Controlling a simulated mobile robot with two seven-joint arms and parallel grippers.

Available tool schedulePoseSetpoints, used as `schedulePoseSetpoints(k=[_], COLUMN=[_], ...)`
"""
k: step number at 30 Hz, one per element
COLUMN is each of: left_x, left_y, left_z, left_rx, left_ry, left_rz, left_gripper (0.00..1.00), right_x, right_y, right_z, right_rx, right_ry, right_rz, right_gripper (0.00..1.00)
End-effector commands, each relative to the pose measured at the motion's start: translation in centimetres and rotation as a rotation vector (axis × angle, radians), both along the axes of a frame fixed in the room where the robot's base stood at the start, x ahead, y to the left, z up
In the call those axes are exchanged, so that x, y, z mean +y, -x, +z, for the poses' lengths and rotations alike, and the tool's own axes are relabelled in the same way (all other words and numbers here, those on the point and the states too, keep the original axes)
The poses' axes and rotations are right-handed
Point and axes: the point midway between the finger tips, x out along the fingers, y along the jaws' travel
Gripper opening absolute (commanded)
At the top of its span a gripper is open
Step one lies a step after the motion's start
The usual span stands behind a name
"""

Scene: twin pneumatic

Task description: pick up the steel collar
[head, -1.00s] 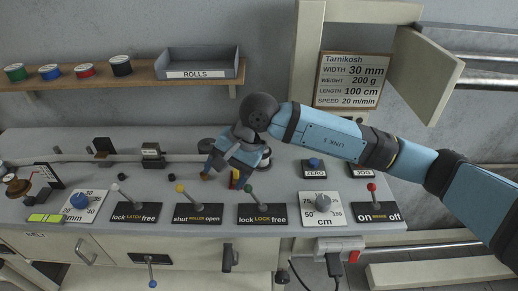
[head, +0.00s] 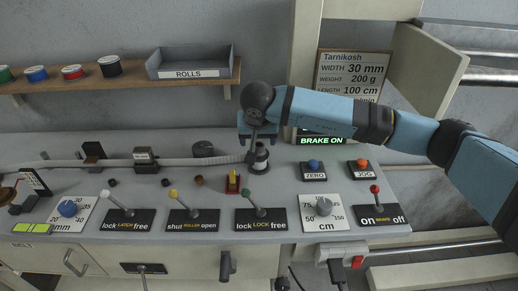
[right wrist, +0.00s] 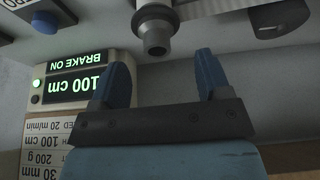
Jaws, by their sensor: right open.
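A grey steel upright with a ring-like top (head: 260,157) stands on the console at the end of the pale tube; I take this ring to be the steel collar, but cannot tell it apart from its post. In the right wrist view, its hollow round end (right wrist: 156,42) shows just beyond and between my fingertips, not touched. My right gripper (head: 258,136) is above the upright in the head view. In the right wrist view its blue fingers (right wrist: 160,65) are apart, with nothing between them. My left gripper is not in view.
Several levers line the front, including the green-knobbed one (head: 248,194). A lit BRAKE ON display (head: 322,141) stands behind. A shelf holds the ROLLS tray (head: 190,62).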

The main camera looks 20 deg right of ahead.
Motion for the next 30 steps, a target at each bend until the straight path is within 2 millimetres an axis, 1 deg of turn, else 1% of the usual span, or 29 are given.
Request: schedulePoseSetpoints(k=[5,10,12,19,20,21,23,24,26,27,30], left_x=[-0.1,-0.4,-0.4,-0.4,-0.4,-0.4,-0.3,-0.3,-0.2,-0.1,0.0], left_y=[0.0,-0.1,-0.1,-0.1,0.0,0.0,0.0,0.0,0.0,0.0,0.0], left_z=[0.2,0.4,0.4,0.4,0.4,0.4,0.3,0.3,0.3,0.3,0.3], left_rx=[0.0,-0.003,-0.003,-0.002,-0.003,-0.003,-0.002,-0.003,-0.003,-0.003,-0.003], left_ry=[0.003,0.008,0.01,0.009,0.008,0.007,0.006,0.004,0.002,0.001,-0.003], left_rz=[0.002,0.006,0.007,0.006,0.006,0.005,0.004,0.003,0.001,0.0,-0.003], left_gripper=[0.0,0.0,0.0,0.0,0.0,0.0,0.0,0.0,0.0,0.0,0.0], right_x=[-0.3,-0.9,-1.0,-1.0,-1.0,-1.0,-1.0,-1.0,-1.0,-1.0,-1.0], right_y=[-0.5,-1.5,-1.9,-2.1,-2.0,-2.0,-2.0,-2.0,-2.0,-2.0,-2.0], right_z=[-1.3,-3.7,-4.4,-4.7,-4.7,-4.7,-4.7,-4.7,-4.7,-4.7,-4.6], right_rx=[0.002,0.004,0.001,0.0,0.0,0.0,0.0,0.0,0.0,0.0,0.0], right_ry=[-0.001,-0.001,-0.002,-0.001,-0.001,-0.001,-0.001,-0.001,-0.001,-0.001,-0.001], right_rz=[-0.002,-0.003,-0.001,-0.001,-0.001,-0.001,-0.001,-0.001,-0.001,-0.001,-0.001], right_gripper=[0.7,0.7,0.7,0.7,0.68,0.59,0.45,0.36,0.22,0.13,0.13])
